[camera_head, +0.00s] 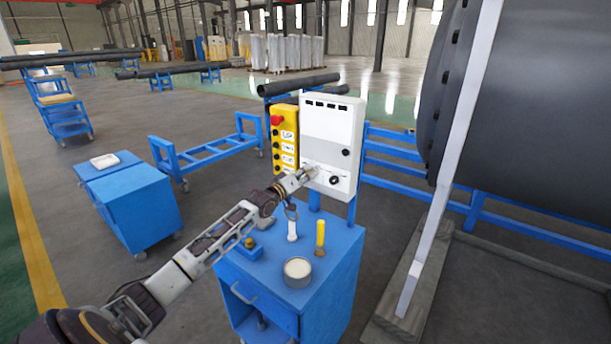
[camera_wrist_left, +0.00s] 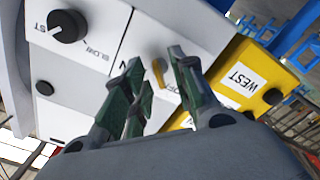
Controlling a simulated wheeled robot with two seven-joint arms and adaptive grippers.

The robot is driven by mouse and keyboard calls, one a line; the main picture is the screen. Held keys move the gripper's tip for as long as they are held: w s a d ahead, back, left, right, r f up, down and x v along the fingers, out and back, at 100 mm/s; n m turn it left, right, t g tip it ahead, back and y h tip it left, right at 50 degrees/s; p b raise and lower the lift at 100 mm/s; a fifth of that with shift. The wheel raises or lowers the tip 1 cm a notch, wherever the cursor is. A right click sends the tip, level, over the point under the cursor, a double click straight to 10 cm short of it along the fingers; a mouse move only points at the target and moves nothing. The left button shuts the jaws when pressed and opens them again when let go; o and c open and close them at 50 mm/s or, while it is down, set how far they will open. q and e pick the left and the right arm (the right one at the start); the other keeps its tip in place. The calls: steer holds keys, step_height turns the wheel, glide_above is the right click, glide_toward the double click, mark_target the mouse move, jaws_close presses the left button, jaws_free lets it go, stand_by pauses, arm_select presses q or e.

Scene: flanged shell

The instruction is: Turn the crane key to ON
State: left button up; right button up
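The white control box (camera_head: 332,130) stands upright behind the blue cabinet, and its lower front carries the switches. In the left wrist view, a small brass-coloured key (camera_wrist_left: 158,73) sticks out of a white panel (camera_wrist_left: 140,32). Lettering that looks like OFF is partly covered beside it, and an N shows on its other side. My left gripper (camera_head: 309,171) reaches the lower left of the box front. In the wrist view its fingers (camera_wrist_left: 162,76) are apart, one on each side of the key, with no clear contact visible. My right gripper is not in view.
A yellow button pendant (camera_head: 284,150) hangs left of the box, close to my gripper. A black knob (camera_wrist_left: 67,26) sits on the panel. The blue cabinet (camera_head: 335,285) below holds a round tin (camera_head: 297,272) and a yellow-handled tool (camera_head: 320,236). A large dark cylinder (camera_head: 540,110) stands right.

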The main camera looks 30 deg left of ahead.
arm_select(q)
steer(key=shift+w, duration=0.25)
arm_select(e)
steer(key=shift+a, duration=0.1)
arm_select(q)
jaws_close()
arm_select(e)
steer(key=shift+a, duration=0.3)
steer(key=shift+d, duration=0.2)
